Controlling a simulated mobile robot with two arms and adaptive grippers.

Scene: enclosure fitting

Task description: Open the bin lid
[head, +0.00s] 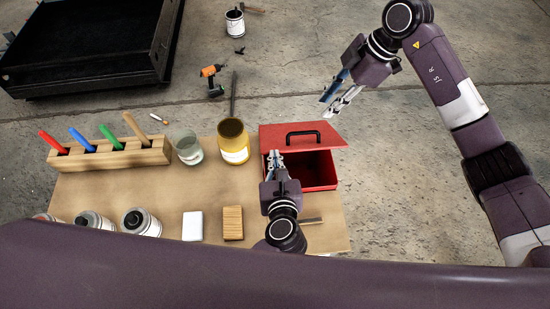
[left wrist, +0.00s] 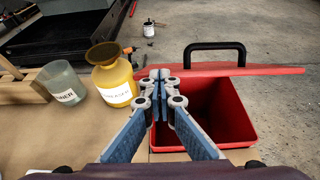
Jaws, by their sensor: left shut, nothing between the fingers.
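The red bin (head: 318,184) stands at the right end of the wooden table. Its red lid (head: 275,133), with a black handle (head: 302,135) on its upper face, lies toward the back, handle up. The dark inside of the bin shows in front of the lid, and also in the left wrist view (left wrist: 222,110). The lid's right end sticks out past the bin. My left gripper (head: 273,153) is shut and empty at the bin's left side, its tips close to the lid's front edge; contact cannot be told. My right gripper (head: 326,109) is open and empty, behind and right of the lid.
A yellow container (head: 233,146) and a clear beaker (head: 188,148) stand left of the bin. A wooden rack (head: 110,156) holds coloured handles. Cans (head: 142,223), a white block (head: 193,226) and a wooden block (head: 233,223) line the front. Open floor lies to the right.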

